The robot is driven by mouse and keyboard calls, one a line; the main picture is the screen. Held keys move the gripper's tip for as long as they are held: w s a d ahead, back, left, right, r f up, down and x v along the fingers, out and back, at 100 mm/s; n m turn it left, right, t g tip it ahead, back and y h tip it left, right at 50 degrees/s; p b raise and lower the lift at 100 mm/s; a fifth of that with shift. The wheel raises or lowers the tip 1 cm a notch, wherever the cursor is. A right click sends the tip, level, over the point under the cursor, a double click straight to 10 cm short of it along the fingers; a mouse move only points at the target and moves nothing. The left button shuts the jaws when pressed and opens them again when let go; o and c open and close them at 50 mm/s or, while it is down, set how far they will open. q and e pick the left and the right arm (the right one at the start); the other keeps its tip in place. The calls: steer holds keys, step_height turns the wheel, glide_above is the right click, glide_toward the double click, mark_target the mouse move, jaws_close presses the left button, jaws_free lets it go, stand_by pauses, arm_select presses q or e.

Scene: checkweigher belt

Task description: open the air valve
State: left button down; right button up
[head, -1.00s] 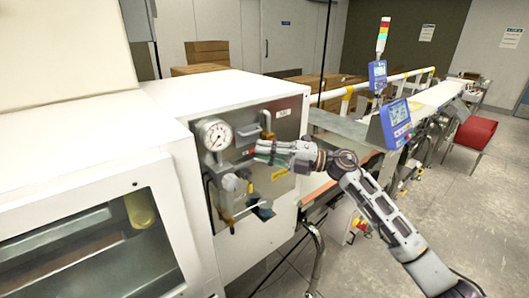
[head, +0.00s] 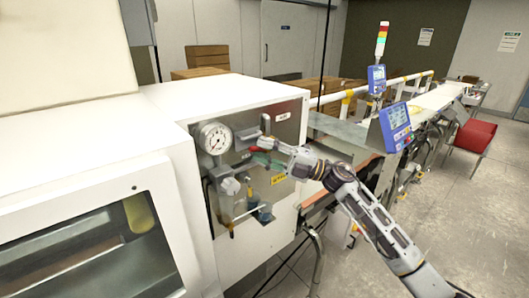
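The valve panel (head: 284,133) is on the end of the white machine, with a round pressure gauge (head: 213,138) at its upper left. A small red handle part (head: 255,150) shows at the panel, right of the gauge. My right gripper (head: 262,152) is at this red part, its fingers above and below it. Whether the fingers touch or grip it is too small to tell. A grey fitting (head: 265,125) shows just above the gripper. A pale filter or regulator body (head: 229,187) hangs below the gauge. My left gripper is not in view.
A yellow label (head: 278,179) is on the panel below my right gripper. The conveyor with a blue display (head: 396,125) runs back to the right. A red seat (head: 475,137) stands beyond it. The grey floor at right is open.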

stand_by(0.4)
steer(key=shift+f+n, duration=0.1)
steer(key=shift+n, duration=0.2)
steer(key=s+d+f+n+g+h+b, duration=0.1)
steer(key=s+d+f+n+h+b, duration=0.15)
steer(key=d, duration=1.15)
steer(key=w+d+f+m+t+h, duration=0.3)
steer(key=w+d+f+m+t, duration=0.2)
steer(key=w+d+m+t, duration=0.2)
steer(key=w+d+f+m+t+h, duration=0.3)
steer(key=w+d+f+m+t, duration=0.2)
steer(key=w+d+m+t, duration=0.2)
steer(key=shift+w+d+m, duration=0.15)
steer(key=shift+w+m, duration=0.6)
steer(key=shift+w, duration=0.2)
steer(key=shift+h, duration=0.25)
